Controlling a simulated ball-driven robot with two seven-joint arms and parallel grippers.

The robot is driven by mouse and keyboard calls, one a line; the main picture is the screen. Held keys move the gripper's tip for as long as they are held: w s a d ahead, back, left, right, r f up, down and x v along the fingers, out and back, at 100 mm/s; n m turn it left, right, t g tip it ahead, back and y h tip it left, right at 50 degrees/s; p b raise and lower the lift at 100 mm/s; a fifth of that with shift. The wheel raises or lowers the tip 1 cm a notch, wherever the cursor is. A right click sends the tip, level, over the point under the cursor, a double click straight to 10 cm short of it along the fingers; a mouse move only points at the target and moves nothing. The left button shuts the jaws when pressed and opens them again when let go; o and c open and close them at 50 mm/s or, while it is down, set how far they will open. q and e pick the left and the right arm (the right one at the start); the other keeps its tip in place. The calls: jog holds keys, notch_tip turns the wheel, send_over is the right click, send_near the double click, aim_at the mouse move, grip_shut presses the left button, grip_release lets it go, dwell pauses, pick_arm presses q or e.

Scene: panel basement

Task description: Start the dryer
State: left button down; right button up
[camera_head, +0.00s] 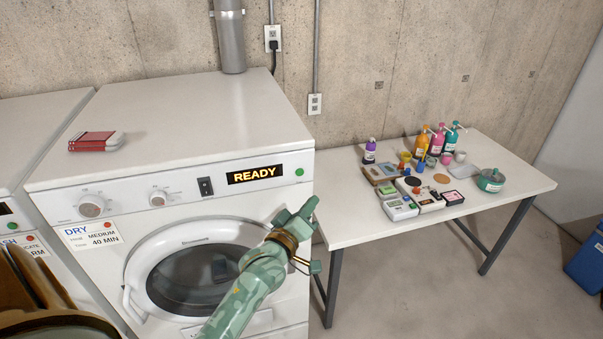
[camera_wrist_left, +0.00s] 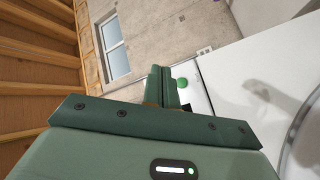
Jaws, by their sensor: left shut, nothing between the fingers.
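The white dryer (camera_head: 190,115) stands against the wall. Its display (camera_head: 256,175) reads READY. A round green button (camera_head: 299,172) is at the right end of its panel and also shows in the left wrist view (camera_wrist_left: 182,83). The panel has two knobs (camera_head: 92,206) (camera_head: 157,198) and a dark rocker switch (camera_head: 205,187). The round door (camera_head: 146,250) looks shut. A card (camera_head: 90,235) reads DRY, MEDIUM, 40 MIN. My left gripper (camera_head: 310,203) is shut and empty, its fingertips just below the button in the head view; contact cannot be told. My right gripper is out of view.
A white table (camera_head: 350,221) to the right holds bottles, small devices and bowls. A red-and-white stack (camera_head: 96,141) lies on the dryer top. Another white machine (camera_head: 38,125) adjoins on the left. A blue bin (camera_head: 588,262) stands at the far right. Floor between table and bin is clear.

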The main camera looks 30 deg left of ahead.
aim_at(300, 172)
pick_arm(q)
jog(key=w+a+b, duration=0.3)
jog(key=w+a, duration=0.3)
jog(key=shift+a+b, duration=0.2)
jog(key=shift+b, duration=0.15)
jog(key=shift+a, duration=0.1)
dwell(2.0)
jog(key=shift+w+a, duration=0.25)
